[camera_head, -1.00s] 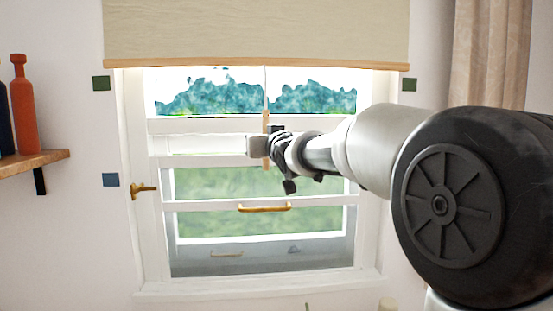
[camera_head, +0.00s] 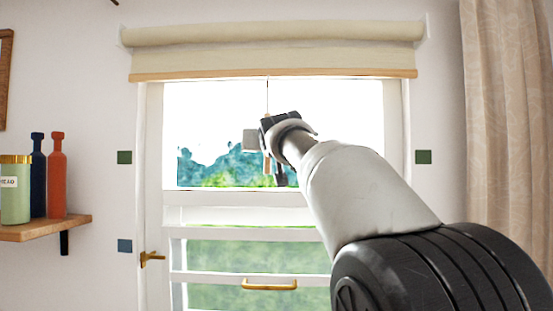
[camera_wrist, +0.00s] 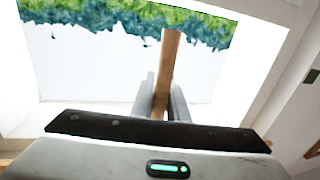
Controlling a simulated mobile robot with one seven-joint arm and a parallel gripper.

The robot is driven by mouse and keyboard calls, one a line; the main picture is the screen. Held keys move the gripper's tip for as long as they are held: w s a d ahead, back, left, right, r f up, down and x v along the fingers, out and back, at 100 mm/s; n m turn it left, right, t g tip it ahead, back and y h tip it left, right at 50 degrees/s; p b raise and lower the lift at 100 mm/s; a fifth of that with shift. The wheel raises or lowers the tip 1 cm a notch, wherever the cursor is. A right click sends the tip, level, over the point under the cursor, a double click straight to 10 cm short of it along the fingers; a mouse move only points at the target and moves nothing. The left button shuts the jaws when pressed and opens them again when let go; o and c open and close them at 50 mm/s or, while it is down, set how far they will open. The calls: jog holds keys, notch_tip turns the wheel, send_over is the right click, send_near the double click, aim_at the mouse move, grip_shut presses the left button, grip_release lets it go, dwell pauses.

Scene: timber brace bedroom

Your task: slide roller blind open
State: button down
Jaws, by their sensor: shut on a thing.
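The roller blind (camera_head: 270,60) is cream fabric hanging from a roll at the top of the window, with a wooden bottom bar (camera_head: 200,76). It covers only a short strip above the glass. A thin cord hangs from the bar down to a wooden pull (camera_head: 267,164). My gripper (camera_head: 265,140) is shut on this pull in front of the upper pane. In the wrist view the pull (camera_wrist: 171,48) stands between the two fingers of my gripper (camera_wrist: 160,95). My gripper hides part of the pull in the head view.
The white window frame (camera_head: 154,200) has a brass handle (camera_head: 152,257) at left and a brass sash pull (camera_head: 269,285) low down. A shelf (camera_head: 40,229) with bottles is at left. A beige curtain (camera_head: 505,150) hangs at right.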

jog(key=shift+r+p, duration=1.1)
jog(key=shift+r, duration=1.7)
jog(key=c, duration=1.7)
grip_release()
jog(key=s+d+b, duration=0.1)
jog(key=s+b, duration=0.1)
jog(key=s, duration=0.3)
jog(key=s+d+b, duration=0.1)
jog(key=s+b, duration=0.2)
jog(key=s, duration=0.3)
jog(key=s+d+b, duration=0.1)
jog(key=s+b, duration=0.2)
jog(key=s, duration=0.3)
jog(key=shift+d, duration=0.2)
jog(key=shift+f, duration=0.1)
